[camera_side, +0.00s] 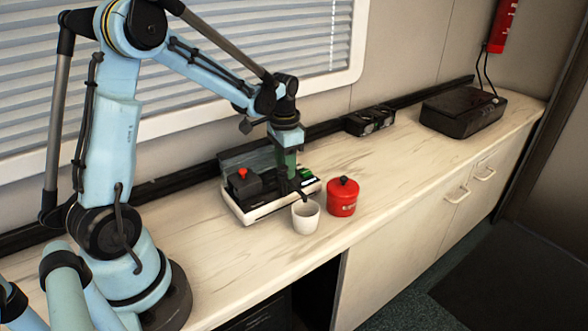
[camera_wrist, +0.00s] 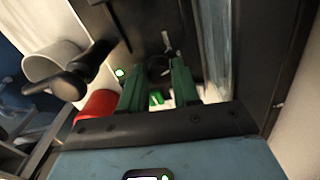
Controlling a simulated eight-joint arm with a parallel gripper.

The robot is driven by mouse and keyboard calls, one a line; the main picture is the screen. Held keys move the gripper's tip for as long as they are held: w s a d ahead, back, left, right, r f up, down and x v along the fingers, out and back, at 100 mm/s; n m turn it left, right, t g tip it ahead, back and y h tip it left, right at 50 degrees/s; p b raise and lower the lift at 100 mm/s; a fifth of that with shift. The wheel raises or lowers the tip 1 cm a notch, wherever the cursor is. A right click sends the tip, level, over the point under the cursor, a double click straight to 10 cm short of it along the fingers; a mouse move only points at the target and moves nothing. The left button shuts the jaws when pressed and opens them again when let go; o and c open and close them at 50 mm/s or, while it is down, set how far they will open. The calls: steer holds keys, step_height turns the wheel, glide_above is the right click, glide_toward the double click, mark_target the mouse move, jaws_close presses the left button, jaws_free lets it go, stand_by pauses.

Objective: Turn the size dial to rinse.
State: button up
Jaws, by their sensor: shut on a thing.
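A black and white coffee machine (camera_side: 250,213) stands on the counter, with a red knob on its left part. My gripper (camera_side: 289,176) points down over the right part of the machine. In the wrist view its two green fingers (camera_wrist: 158,75) are shut on a dark round knob (camera_wrist: 158,66), which appears to be the size dial. The fingers hide most of it, and its marks and setting cannot be read. A small round white light (camera_wrist: 120,72) and a green patch (camera_wrist: 156,98) show near the fingers.
A white cup (camera_side: 306,217) stands in front of the machine, close under a black handle (camera_wrist: 72,82). A red lidded canister (camera_side: 342,198) is just right of it. A black box (camera_side: 463,112) and a dark socket block (camera_side: 370,121) stand further back. The counter between is clear.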

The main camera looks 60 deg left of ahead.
steer(key=n, duration=0.5)
steer(key=shift+n, duration=0.4)
stand_by(0.4)
steer(key=o, duration=1)
steer(key=shift+o, duration=0.2)
step_height(320, 180, up, 12)
steer(key=s+d+f+m+t, duration=0.3)
steer(key=s+d+t, duration=0.4)
steer(key=d, duration=0.6)
steer(key=shift+s+d+m, duration=0.25)
steer(key=shift+s+m, duration=0.35)
steer(key=shift+s, duration=0.65)
